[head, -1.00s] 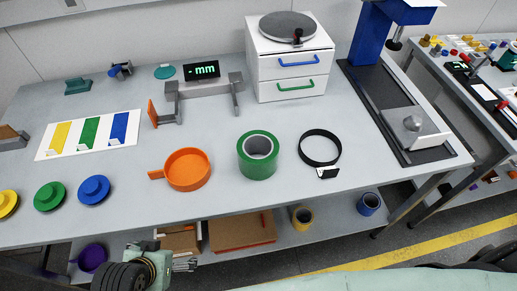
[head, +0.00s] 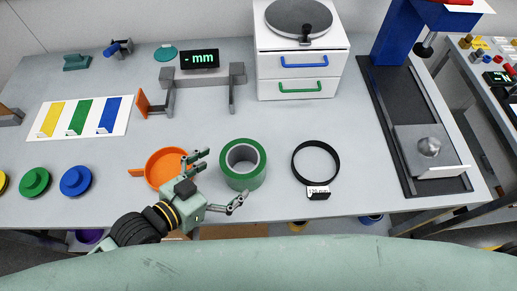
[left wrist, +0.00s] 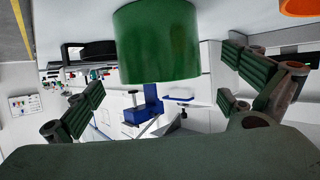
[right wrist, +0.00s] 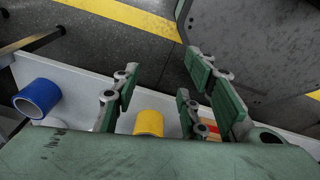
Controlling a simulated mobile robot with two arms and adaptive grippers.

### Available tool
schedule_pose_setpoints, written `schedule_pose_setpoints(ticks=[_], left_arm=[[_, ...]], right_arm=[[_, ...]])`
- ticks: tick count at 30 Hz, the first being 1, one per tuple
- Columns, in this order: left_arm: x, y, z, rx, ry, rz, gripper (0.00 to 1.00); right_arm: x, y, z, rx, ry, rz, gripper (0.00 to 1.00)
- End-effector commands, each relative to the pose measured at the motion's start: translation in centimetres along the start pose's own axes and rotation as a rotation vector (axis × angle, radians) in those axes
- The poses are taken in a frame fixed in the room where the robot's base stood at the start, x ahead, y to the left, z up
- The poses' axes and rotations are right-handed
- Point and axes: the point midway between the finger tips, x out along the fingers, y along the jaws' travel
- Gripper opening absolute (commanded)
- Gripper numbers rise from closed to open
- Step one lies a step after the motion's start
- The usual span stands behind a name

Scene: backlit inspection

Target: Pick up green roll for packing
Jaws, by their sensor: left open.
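The green roll (head: 243,181) stands on the table near its front edge, its round opening facing up. My left gripper (head: 219,180) is open just left of the roll in the head view, its fingers spread toward the roll's side. In the left wrist view the roll (left wrist: 157,45) shows large between the spread fingers of the left gripper (left wrist: 160,92), not gripped. My right gripper (right wrist: 160,97) is open and empty over the lower shelf, shown only in the right wrist view.
An orange dish (head: 157,177) lies close beside the left gripper. A black ring (head: 337,161) with a label lies right of the roll. A drawer unit (head: 302,72) stands behind. A yellow roll (right wrist: 149,123) and blue roll (right wrist: 38,97) sit on the lower shelf.

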Motion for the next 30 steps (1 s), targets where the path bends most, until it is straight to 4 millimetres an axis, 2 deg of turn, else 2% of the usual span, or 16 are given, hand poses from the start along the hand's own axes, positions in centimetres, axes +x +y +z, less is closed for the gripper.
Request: schedule_pose_setpoints(ticks=[3, 9, 12, 14, 18, 21, 25, 30], left_arm=[[1.3, -0.1, -0.3, -0.002, 0.003, -0.001, 1.00], [3.6, 0.1, -0.9, -0.002, 0.003, 0.000, 1.00], [5.2, 0.1, -1.2, -0.001, 0.003, -0.001, 1.00], [6.0, 0.1, -0.9, 0.000, 0.002, 0.000, 1.00], [7.1, 0.1, -0.8, 0.001, 0.000, 0.000, 1.00], [7.2, 0.1, -0.7, 0.001, -0.001, 0.001, 1.00], [7.2, 0.1, -0.6, 0.001, 0.000, 0.001, 1.00], [7.2, 0.1, -0.6, 0.001, -0.001, 0.001, 0.85]], right_arm=[[-0.4, -0.1, 0.0, 0.001, 0.000, -0.001, 0.40], [-1.9, -4.6, 3.2, 0.004, -0.049, -0.054, 0.40], [-2.8, -5.5, 4.2, 0.002, -0.064, -0.066, 0.40], [-2.7, -5.3, 4.3, 0.001, -0.064, -0.064, 0.40], [-2.6, -3.2, 3.0, -0.002, -0.048, -0.039, 0.40], [-2.5, -1.8, 1.6, 0.002, -0.025, -0.023, 0.40], [-2.4, -1.3, 0.8, 0.004, -0.012, -0.017, 0.40], [-2.5, -2.1, 1.2, 0.006, -0.019, -0.025, 0.40]])
